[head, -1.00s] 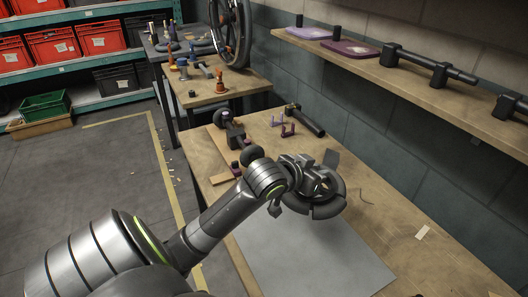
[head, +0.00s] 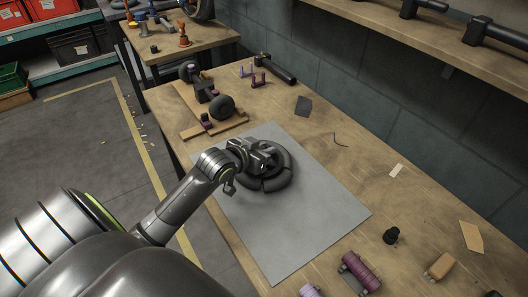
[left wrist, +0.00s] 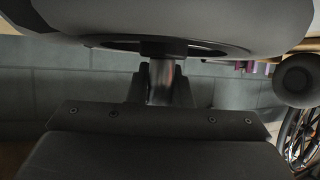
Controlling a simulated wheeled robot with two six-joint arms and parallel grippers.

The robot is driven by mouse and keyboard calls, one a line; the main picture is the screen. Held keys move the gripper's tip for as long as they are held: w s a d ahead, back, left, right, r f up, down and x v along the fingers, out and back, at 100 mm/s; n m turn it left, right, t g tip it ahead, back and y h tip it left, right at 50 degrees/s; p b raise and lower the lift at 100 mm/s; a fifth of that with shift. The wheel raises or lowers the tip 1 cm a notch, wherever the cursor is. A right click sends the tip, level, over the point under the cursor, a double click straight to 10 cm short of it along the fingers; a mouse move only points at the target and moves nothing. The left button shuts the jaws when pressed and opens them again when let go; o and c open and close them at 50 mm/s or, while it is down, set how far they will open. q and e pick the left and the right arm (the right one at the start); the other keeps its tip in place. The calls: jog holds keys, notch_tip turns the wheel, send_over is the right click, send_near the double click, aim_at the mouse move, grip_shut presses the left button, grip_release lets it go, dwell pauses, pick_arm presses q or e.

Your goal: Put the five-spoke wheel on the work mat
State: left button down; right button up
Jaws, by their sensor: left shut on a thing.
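The work mat (head: 300,222) is a flat grey sheet on the wooden bench. A dark wheel with a thick black tyre (head: 284,172) is over the far part of the mat, lying roughly flat. My left gripper (head: 258,156) is shut on it; arm and gripper cover part of the wheel, and its spokes cannot be counted. Whether the wheel touches the mat is not clear. In the left wrist view the wheel (left wrist: 205,25) fills the top, with my gripper's fingers (left wrist: 160,82) below its middle. My right gripper is not in view.
A wooden board with small black wheels (head: 222,106) lies beyond the mat. A black-handled tool (head: 276,69) and purple pegs (head: 255,80) are behind. A black knob (head: 391,235), a purple roll (head: 361,270) and a tan block (head: 439,266) lie at the front right. The mat's near part is bare.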

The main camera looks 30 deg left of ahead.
pick_arm(q)
jog(key=shift+f, duration=0.2)
jog(key=c, duration=1.8)
grip_release()
jog(key=shift+f, duration=0.2)
jog(key=o, duration=0.5)
